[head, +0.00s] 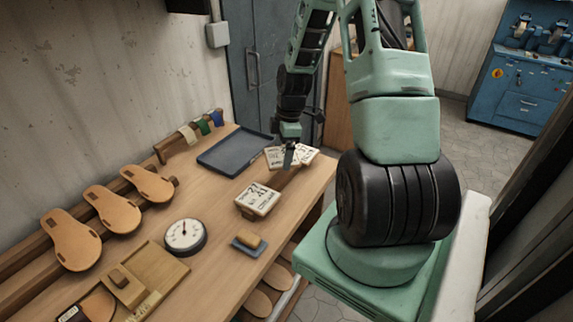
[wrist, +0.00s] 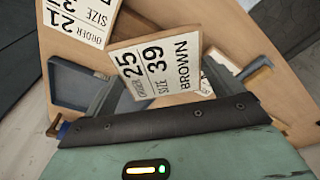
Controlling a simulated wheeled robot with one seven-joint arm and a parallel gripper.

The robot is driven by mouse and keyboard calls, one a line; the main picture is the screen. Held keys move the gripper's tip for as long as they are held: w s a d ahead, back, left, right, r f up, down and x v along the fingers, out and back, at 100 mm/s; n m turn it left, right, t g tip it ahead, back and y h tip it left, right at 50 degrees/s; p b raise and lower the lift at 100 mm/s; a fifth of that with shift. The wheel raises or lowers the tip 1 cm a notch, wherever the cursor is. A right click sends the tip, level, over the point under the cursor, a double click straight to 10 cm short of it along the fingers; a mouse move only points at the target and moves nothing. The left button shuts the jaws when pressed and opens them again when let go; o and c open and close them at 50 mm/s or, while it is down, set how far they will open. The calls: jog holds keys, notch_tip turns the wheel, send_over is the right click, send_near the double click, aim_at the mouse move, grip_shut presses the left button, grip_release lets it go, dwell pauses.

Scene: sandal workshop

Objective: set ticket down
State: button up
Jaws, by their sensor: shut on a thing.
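My gripper (head: 289,157) is over the far right end of the workbench, shut on a white ticket. In the wrist view this held ticket (wrist: 155,68) reads 25, size 39, brown, and sits tilted between the fingers of my gripper (wrist: 158,88). Another white ticket (head: 306,155) shows just right of the gripper in the head view. A thick white ticket block (head: 258,199) lies on the bench nearer the robot. In the wrist view a ticket reading order 21 (wrist: 82,18) is at the upper left. Whether the held ticket touches anything below is unclear.
A dark blue tray (head: 232,152) lies left of my gripper. A round dial gauge (head: 185,237), a small brush-like block on a blue pad (head: 248,241) and several tan sandal soles (head: 112,208) are on the bench (head: 215,205). Bare wood lies between tray and gauge.

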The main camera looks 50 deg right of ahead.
aim_at(283, 175)
jog(key=shift+f+p, duration=0.7)
jog(key=shift+f, duration=2.35)
jog(key=shift+f, duration=0.1)
jog(key=o, duration=0.7)
jog(key=r+b, duration=0.1)
jog(key=r, duration=0.2)
jog(key=r+b, duration=0.1)
jog(key=r, duration=0.3)
jog(key=s+d+r+b, duration=0.1)
jog(key=r, duration=0.2)
jog(key=shift+d+r, duration=0.1)
jog(key=shift+r, duration=1)
